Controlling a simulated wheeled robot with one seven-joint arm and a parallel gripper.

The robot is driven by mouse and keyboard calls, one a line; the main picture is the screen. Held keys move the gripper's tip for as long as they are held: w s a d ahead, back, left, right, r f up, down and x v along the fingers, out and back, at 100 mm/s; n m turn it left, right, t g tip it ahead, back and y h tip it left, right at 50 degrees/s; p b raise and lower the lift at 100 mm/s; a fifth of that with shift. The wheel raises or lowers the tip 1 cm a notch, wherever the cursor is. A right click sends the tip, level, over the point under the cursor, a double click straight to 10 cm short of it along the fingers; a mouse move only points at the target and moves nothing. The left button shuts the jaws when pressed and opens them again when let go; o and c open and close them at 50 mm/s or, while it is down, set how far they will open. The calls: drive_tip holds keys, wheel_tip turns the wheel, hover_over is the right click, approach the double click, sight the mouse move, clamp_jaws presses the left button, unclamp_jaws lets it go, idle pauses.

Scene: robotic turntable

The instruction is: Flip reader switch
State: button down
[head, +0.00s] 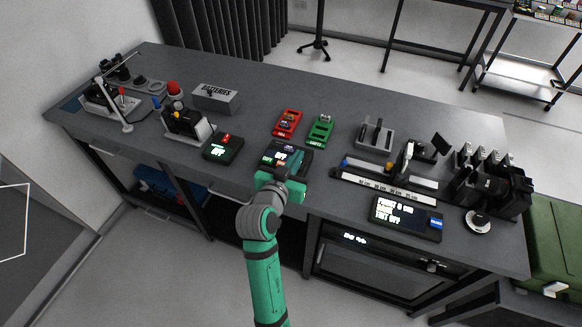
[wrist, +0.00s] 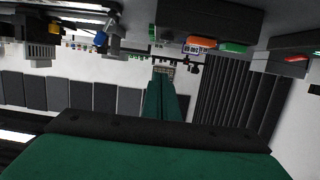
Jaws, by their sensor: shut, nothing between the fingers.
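A dark device (head: 292,154) with lit text that seems to read OFF sits near the front edge of the bench, partly hidden by my arm. A second black box (head: 222,148) with a red switch on top and lit OFF text stands to its left. I cannot tell from any label which one is the reader. My green gripper (head: 280,162) is at the front of the first device; whether it touches is hidden. In the wrist view my gripper's fingers (wrist: 165,84) are shut together and empty.
Red (head: 287,123) and green (head: 320,129) trays lie behind the device. A grey batteries box (head: 215,98) stands further left. A long rail (head: 385,182) and a lit display box (head: 406,218) are on the right. Bare bench (head: 270,85) lies at the back.

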drive_tip(key=shift+x, duration=0.95)
wheel_tip(320, 180, down, 2)
drive_tip(key=shift+f, duration=1)
drive_tip(key=shift+d, duration=0.15)
drive_tip(key=shift+f, duration=0.1)
wheel_tip(320, 180, up, 4)
drive_tip(key=shift+r, duration=0.2)
drive_tip(key=r+v, duration=0.1)
drive_tip(key=v, duration=0.8)
drive_tip(key=shift+w+r, duration=0.15)
drive_tip(key=shift+w, duration=0.05)
